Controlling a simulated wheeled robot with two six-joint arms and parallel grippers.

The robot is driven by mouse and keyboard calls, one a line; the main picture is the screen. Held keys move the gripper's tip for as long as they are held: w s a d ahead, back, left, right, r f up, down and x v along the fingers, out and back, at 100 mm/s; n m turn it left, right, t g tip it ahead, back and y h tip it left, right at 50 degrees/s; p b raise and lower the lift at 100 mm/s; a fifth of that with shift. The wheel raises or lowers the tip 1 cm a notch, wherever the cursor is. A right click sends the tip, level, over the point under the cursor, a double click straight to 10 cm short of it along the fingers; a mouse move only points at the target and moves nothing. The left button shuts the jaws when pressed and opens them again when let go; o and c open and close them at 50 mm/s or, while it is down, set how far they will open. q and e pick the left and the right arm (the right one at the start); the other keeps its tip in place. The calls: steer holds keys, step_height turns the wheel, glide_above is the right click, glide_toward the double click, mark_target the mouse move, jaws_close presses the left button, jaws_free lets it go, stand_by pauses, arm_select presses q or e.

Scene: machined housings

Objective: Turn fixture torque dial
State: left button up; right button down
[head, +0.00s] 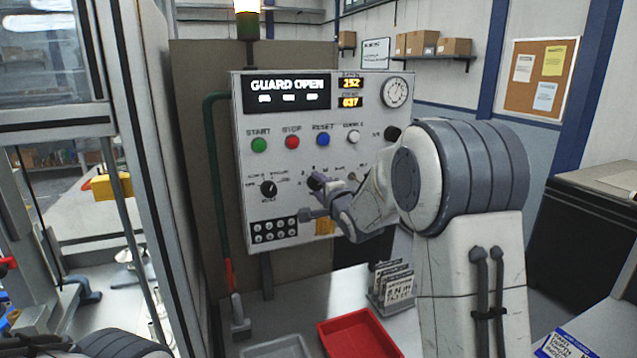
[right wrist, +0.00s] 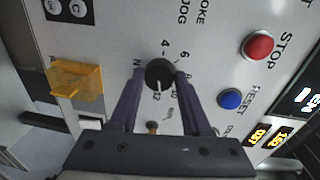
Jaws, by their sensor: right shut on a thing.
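The torque dial (right wrist: 160,74) is a black round knob on the light grey panel, ringed by printed numbers. In the right wrist view it sits between the two purple-grey fingers of my right gripper (right wrist: 160,78), which is shut on it. A pale pointer line shows on the dial, towards the printed 12. My left gripper is not in view; only part of my left arm shows at the bottom left.
The control panel (head: 240,165) has green, red, blue and white buttons, another black knob (head: 268,188) and a lit GUARD OPEN display (head: 288,92). An amber cover (right wrist: 77,80) juts from it near my gripper. A red tray (head: 358,335) and a card holder (head: 392,287) stand below.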

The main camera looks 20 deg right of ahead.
steer(key=shift+d+m+p, duration=0.1)
steer(key=shift+m+p, duration=0.4)
steer(key=shift+m, duration=0.6)
steer(key=shift+c, duration=1.8)
jaws_free()
steer(key=shift+s, duration=0.1)
steer(key=shift+s, duration=0.4)
steer(key=s+b, duration=0.3)
steer(key=s, duration=0.6)
steer(key=shift+s+d+r, duration=0.15)
steer(key=shift+s+r, duration=0.1)
steer(key=shift+r, duration=0.2)
